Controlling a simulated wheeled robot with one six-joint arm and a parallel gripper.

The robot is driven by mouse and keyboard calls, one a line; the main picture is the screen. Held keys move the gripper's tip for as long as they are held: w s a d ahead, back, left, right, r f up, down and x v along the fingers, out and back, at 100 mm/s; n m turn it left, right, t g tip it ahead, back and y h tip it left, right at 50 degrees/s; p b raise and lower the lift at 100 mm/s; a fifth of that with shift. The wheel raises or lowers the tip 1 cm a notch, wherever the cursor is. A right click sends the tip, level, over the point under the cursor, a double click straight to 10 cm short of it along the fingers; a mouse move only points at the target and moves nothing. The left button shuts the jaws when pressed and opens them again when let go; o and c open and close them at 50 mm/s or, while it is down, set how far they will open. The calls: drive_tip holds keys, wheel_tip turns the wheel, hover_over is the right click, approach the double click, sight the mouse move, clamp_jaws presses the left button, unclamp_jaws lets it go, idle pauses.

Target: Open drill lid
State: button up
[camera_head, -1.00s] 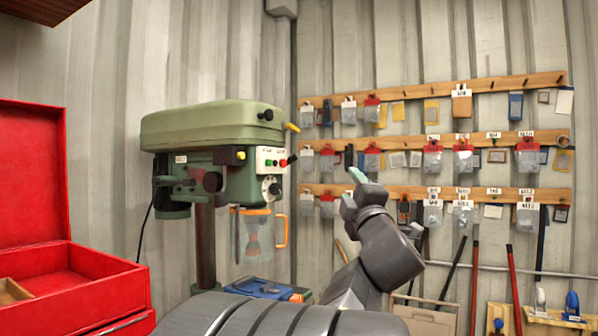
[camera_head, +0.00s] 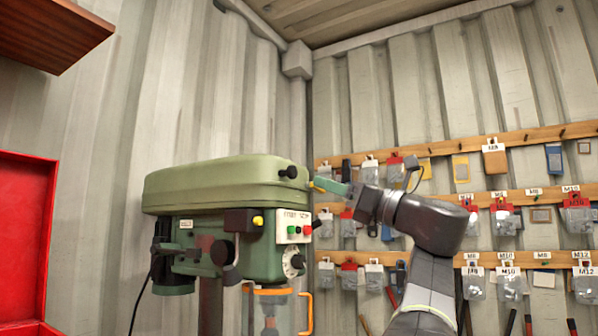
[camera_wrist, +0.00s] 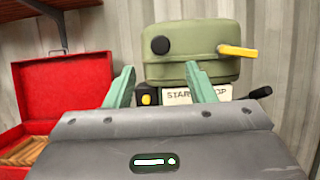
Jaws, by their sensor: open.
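The drill press has a green lid (camera_head: 220,180) on top, which looks closed; it also shows ahead in the wrist view (camera_wrist: 205,38). A black knob (camera_wrist: 160,45) and a yellow handle (camera_wrist: 238,51) stick out from the lid's front end. My gripper (camera_head: 328,186) is at the right of the lid's front end, about level with the yellow handle, whose tip is partly hidden by the fingers in the head view. In the wrist view my gripper (camera_wrist: 160,77) is open and empty, its green fingers pointing at the lid, with the handle right of the right fingertip.
Below the lid are the start/stop panel (camera_head: 294,229) and a clear guard with an orange frame (camera_head: 305,312). An open red toolbox (camera_wrist: 60,90) stands left. A wooden shelf (camera_head: 60,35) hangs upper left. Pegboards with hanging bags (camera_head: 500,220) fill the right wall.

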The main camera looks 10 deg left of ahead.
sight(294, 173)
drive_tip(key=p+x, duration=0.2)
drive_tip(key=x, duration=0.7)
drive_tip(key=shift+w, duration=0.1)
drive_tip(key=shift+c, duration=0.2)
drive_tip(key=shift+a+r, duration=0.1)
clamp_jaws()
